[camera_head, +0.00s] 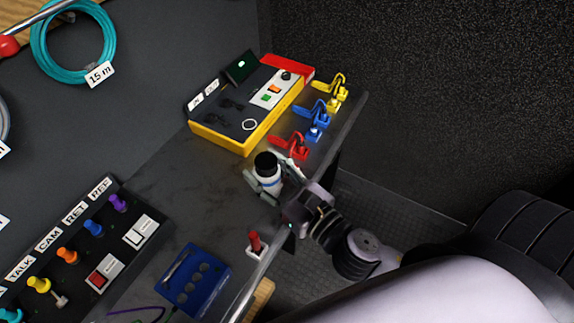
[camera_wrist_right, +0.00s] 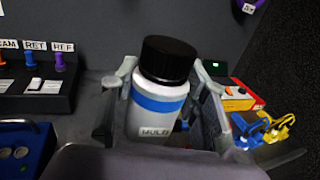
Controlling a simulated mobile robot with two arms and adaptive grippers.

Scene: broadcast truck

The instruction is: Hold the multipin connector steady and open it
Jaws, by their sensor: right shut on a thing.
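The multipin connector is a white cylinder (camera_head: 268,183) with a blue band and a black cap (camera_head: 265,163). In the right wrist view the connector (camera_wrist_right: 157,108) shows a label reading "MULTI", and its black cap (camera_wrist_right: 168,58) is on top. My right gripper (camera_head: 272,176) is shut on the white body, with one finger on each side and the cap above the fingers. The connector stands about upright near the bench's front edge. Its lower end is hidden, so I cannot tell whether it touches the bench. My left gripper is not in view.
A yellow and red tester box (camera_head: 232,139) sits behind the connector, with red (camera_head: 290,146), blue (camera_head: 314,122) and yellow (camera_head: 335,95) clamps beside it. A blue tray (camera_head: 193,280), a red-handled item (camera_head: 255,243) and a labelled panel (camera_head: 112,240) lie left and nearer. Bare bench (camera_head: 165,160) lies left.

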